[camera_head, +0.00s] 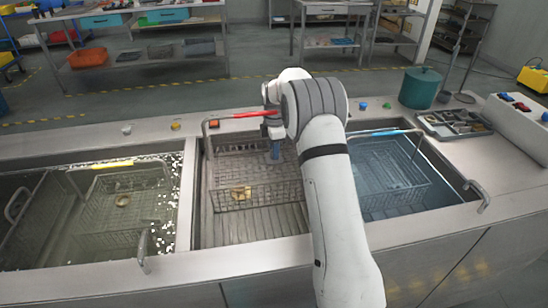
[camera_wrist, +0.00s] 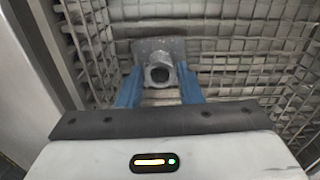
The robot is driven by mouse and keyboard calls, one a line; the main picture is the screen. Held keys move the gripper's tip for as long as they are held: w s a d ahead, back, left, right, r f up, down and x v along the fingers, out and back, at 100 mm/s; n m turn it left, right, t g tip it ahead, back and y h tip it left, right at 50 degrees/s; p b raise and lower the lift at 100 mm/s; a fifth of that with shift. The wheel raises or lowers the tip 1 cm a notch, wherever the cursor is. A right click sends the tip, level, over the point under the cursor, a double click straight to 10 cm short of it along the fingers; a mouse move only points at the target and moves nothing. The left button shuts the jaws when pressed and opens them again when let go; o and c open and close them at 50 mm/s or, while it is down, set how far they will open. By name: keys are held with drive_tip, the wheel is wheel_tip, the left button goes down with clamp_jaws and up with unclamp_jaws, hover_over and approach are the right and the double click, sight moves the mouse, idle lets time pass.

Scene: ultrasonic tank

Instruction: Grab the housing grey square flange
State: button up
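The grey square flange (camera_wrist: 150,47) lies in the wire basket, seen in the wrist view just beyond my fingertips. It has a flat square plate and a round collar with a dark bore facing the camera. My gripper (camera_wrist: 159,72) is open, its two blue fingers on either side of the collar with small gaps visible. In the head view my gripper (camera_head: 275,150) reaches down into the middle tank's basket (camera_head: 255,197). The flange is not discernible there, behind my arm. A brass-coloured part (camera_head: 240,192) sits at the basket's front left.
The basket's wire walls stand close around my gripper. A left tank (camera_head: 20,180) holds a yellow-handled basket; a right tank (camera_head: 470,190) holds a blue-handled one. A green pot (camera_head: 420,88) and a parts tray (camera_head: 455,122) stand on the counter at right.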

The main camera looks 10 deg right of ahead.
drive_tip(key=c, duration=0.6)
